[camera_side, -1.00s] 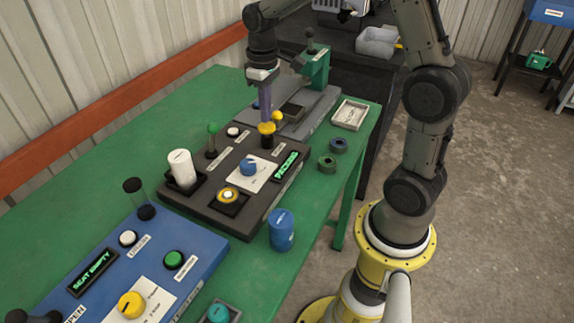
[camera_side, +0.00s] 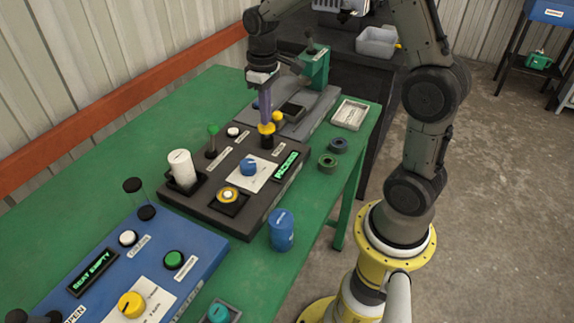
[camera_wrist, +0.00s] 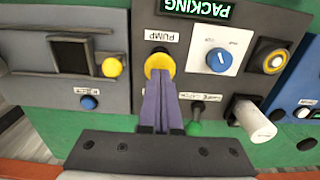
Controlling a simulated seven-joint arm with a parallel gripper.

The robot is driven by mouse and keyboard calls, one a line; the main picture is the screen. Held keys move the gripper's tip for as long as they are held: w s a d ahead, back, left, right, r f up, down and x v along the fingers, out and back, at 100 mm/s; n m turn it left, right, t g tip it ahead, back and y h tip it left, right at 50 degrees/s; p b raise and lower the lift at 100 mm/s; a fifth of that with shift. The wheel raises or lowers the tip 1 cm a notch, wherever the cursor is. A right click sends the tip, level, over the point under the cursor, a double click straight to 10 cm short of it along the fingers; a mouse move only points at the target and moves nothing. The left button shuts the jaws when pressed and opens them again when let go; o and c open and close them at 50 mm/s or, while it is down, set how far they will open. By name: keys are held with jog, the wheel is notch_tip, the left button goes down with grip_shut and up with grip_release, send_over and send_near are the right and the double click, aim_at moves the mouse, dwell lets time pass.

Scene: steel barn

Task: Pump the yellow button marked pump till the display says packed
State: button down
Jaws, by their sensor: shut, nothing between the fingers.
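The yellow pump button (camera_side: 266,128) is a round cap on a dark base at the far right part of the dark grey control panel (camera_side: 205,207). In the wrist view the same yellow button (camera_wrist: 158,65) sits beside the "PUMP" label (camera_wrist: 161,36). The green-lit display (camera_wrist: 211,7) reads "PACKING" in the wrist view; it also shows in the side view (camera_side: 286,166). My gripper (camera_side: 265,119) is shut and empty, its purple fingers pointing down at the button. In the wrist view the fingertips (camera_wrist: 158,80) overlap the cap's edge; I cannot tell whether they touch.
The panel also holds a blue knob (camera_side: 248,167), a yellow-ringed button (camera_side: 228,195), a white cylinder (camera_side: 182,168) and a green-topped lever (camera_side: 212,130). A blue can (camera_side: 281,230) stands at the table's front edge. A blue panel (camera_side: 185,245) lies nearer the camera.

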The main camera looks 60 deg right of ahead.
jog(key=shift+f, duration=1.15)
jog(key=shift+r, duration=3.85)
